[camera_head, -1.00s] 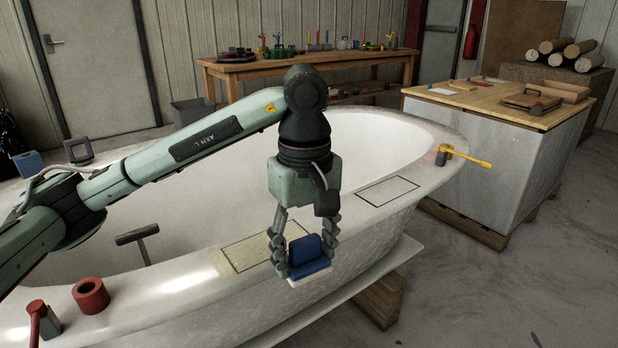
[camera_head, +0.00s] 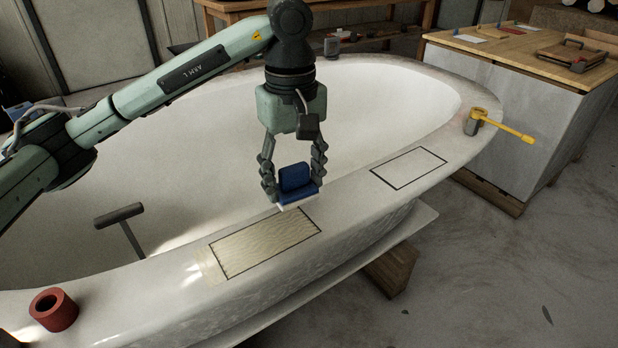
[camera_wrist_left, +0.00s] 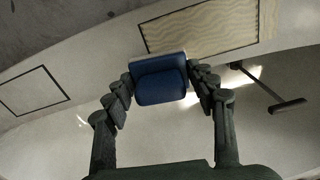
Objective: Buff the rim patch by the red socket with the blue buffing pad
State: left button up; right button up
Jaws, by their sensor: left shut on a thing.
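My left gripper (camera_head: 292,190) is shut on the blue buffing pad (camera_head: 297,178), which has a pale underside. The pad is near the inner edge of the hull mould's rim, by the right far corner of a rim patch (camera_head: 265,243) with a dark outline and wavy yellowish streaks. I cannot tell whether it touches the rim. The red socket (camera_head: 54,309) stands on the rim at lower left, the streaked patch being the nearer of two. In the left wrist view the pad (camera_wrist_left: 160,82) sits between the fingers, below the streaked patch (camera_wrist_left: 205,28). My right gripper is not in view.
A plain outlined patch (camera_head: 408,168) lies farther right on the rim. Beyond it is a grey fitting with a yellow handle (camera_head: 505,127). A dark T-handle (camera_head: 120,217) rises inside the mould. A wood-topped block (camera_head: 520,58) stands behind at right.

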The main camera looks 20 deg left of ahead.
pick_arm(q)
jog(key=p, duration=0.2)
send_near(224, 270)
jog(key=w+a+f, duration=0.2)
jog(key=a, duration=0.1)
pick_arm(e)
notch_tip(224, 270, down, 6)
pick_arm(q)
jog(key=s+d, duration=0.2)
jog(key=d, duration=0.1)
jog(key=shift+f+b, duration=0.2)
jog(key=shift+b, duration=0.1)
jog(key=shift+f+b, duration=0.9)
jog(key=shift+b, duration=0.15)
jog(key=shift+f, duration=0.2)
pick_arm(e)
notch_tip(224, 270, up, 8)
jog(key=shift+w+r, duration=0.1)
pick_arm(q)
jog(key=shift+f+b, duration=0.7)
jog(key=shift+b, duration=0.4)
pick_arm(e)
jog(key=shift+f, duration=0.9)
pick_arm(q)
jog(key=shift+f+b, duration=0.1)
jog(key=shift+b, duration=0.35)
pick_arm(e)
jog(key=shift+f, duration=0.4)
